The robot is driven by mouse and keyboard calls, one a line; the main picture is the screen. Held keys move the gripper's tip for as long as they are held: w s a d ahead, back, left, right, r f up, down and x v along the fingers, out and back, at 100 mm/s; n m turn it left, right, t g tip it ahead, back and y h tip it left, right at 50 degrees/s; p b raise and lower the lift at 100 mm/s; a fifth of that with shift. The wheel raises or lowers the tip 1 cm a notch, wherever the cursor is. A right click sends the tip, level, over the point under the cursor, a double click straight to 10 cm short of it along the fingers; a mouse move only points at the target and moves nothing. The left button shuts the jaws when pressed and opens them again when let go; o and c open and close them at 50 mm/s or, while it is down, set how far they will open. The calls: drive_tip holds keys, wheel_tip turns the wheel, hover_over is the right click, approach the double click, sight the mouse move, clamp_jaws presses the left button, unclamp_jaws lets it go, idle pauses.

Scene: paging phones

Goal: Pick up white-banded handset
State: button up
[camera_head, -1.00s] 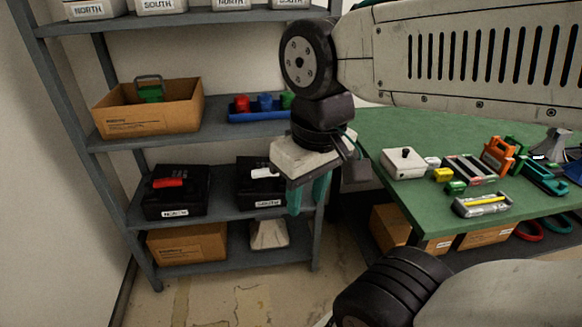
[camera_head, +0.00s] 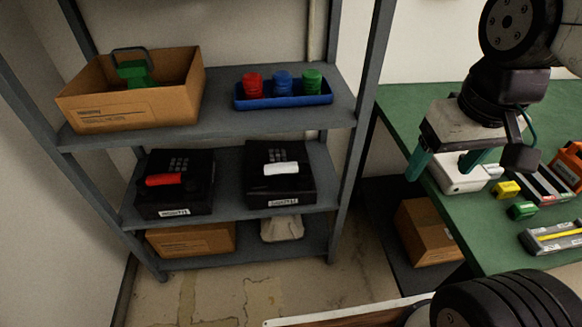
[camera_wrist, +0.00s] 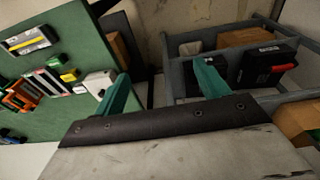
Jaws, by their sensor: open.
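The white-banded handset (camera_head: 281,169) lies across the black phone (camera_head: 280,188) on the right of the shelf's middle level. That phone's label seems to read SOUTH. A second black phone (camera_head: 174,198), labelled NORTH, stands to its left with a red-banded handset (camera_head: 165,180). My gripper (camera_head: 443,170) has two teal fingers, open and empty, to the right of the shelf and in front of the green table. In the wrist view the gripper (camera_wrist: 165,85) also shows open. There the red band (camera_wrist: 284,68) shows on the far phone, and the right finger partly hides the nearer phone.
The grey shelf (camera_head: 226,221) has an upright post (camera_head: 362,110) between my gripper and the phones. Above are a cardboard box (camera_head: 120,108) and a blue tray (camera_head: 285,101) with coloured pieces. The green table (camera_head: 415,100) holds a white box (camera_head: 460,177) and several small items.

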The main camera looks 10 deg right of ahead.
drive_tip(key=w+f+t, duration=0.1)
drive_tip(key=w+f, duration=0.7)
drive_tip(key=w, duration=0.5)
drive_tip(key=n+t+y, duration=0.2)
drive_tip(key=n+t, duration=0.1)
drive_tip(key=t, duration=0.3)
approach(308, 177)
drive_tip(key=d+r, duration=0.3)
drive_tip(key=d, duration=0.1)
drive_tip(key=a+f+t+y, duration=0.2)
drive_tip(key=a+f+t, duration=0.2)
drive_tip(key=f, duration=0.4)
drive_tip(key=shift+n, duration=0.3)
drive_tip(key=x, duration=0.7)
drive_tip(key=shift+w+r, duration=0.2)
drive_tip(key=shift+w, duration=0.3)
drive_tip(key=shift+d, duration=0.1)
drive_tip(key=shift+c, duration=0.3)
drive_tip(key=c, duration=1.2)
drive_tip(key=shift+o, duration=0.2)
